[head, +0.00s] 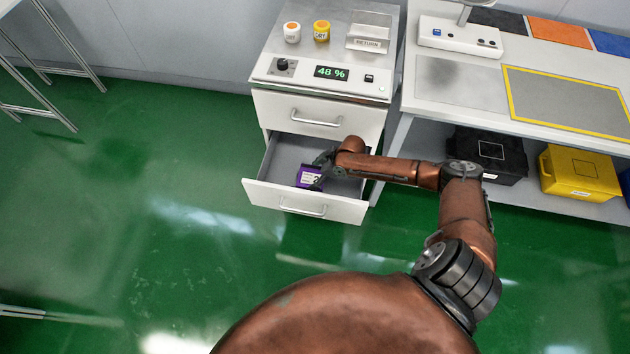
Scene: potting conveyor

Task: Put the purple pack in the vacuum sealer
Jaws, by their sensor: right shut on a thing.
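The purple pack (306,178), with a white label, is inside the open lower drawer (262,189) of the white cabinet. My right gripper (318,176) reaches down into the drawer from the right and is shut on the pack; its fingers hide part of the pack. I cannot tell whether the pack touches the drawer floor. My left gripper is out of view. No unit in view is clearly marked as a vacuum sealer.
The cabinet top holds a panel reading 48 % (332,73), two small jars and a RETURN holder (371,35). A bench (455,85) stands to the right, with a black crate (487,150) and a yellow crate (582,173) below. Green floor is clear at left.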

